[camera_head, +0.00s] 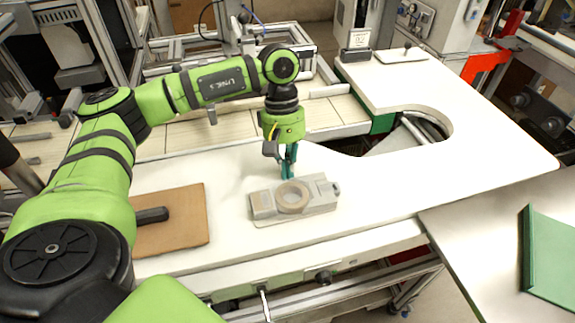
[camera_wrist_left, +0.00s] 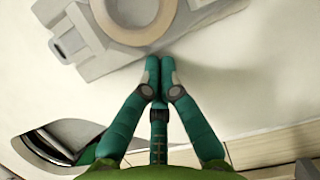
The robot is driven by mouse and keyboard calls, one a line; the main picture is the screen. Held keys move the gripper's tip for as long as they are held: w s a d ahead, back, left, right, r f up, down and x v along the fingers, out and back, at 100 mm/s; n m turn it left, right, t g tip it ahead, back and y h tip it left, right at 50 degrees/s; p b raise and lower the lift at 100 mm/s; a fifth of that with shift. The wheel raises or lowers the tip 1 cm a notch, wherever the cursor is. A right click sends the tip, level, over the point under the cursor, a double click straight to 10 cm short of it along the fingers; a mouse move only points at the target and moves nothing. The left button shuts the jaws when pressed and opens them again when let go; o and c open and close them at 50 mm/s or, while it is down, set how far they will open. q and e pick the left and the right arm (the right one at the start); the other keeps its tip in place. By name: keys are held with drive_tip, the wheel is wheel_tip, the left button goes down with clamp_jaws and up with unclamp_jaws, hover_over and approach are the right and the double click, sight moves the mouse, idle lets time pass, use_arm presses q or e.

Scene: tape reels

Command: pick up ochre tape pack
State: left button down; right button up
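The ochre tape pack (camera_head: 280,200) is a tan ring lying flat on a grey fixture block (camera_head: 322,194) on the white table. In the left wrist view the tape pack (camera_wrist_left: 103,14) shows at the top, cut off by the frame edge, on the grey fixture (camera_wrist_left: 92,62). My left gripper (camera_head: 288,174) points down just behind the tape pack in the head view. In the left wrist view its teal fingers (camera_wrist_left: 160,64) have their tips together, beside the ring, with nothing visible between them. Whether they touch the fixture is unclear. My right gripper is not in view.
A brown board (camera_head: 185,232) with a black-handled item (camera_head: 152,215) lies left of the fixture. The white table (camera_head: 430,175) is clear to the right, with a curved cutout behind. A green tray (camera_head: 548,255) stands at the far right.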

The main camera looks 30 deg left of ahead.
sight(297, 195)
use_arm(q)
drive_tip(key=shift+s+d+f, duration=0.1)
drive_tip(key=shift+s+d, duration=0.2)
drive_tip(key=shift+d, duration=0.05)
drive_tip(key=s+d+b, duration=0.1)
drive_tip(key=d, duration=0.1)
drive_tip(key=s+d+b, duration=0.1)
drive_tip(key=s+d, duration=0.1)
drive_tip(key=shift+s+d+b, duration=0.15)
drive_tip(key=shift+s+b, duration=0.15)
drive_tip(key=shift+b, duration=0.1)
drive_tip(key=shift+s+d, duration=0.15)
drive_tip(key=shift+s, duration=0.05)
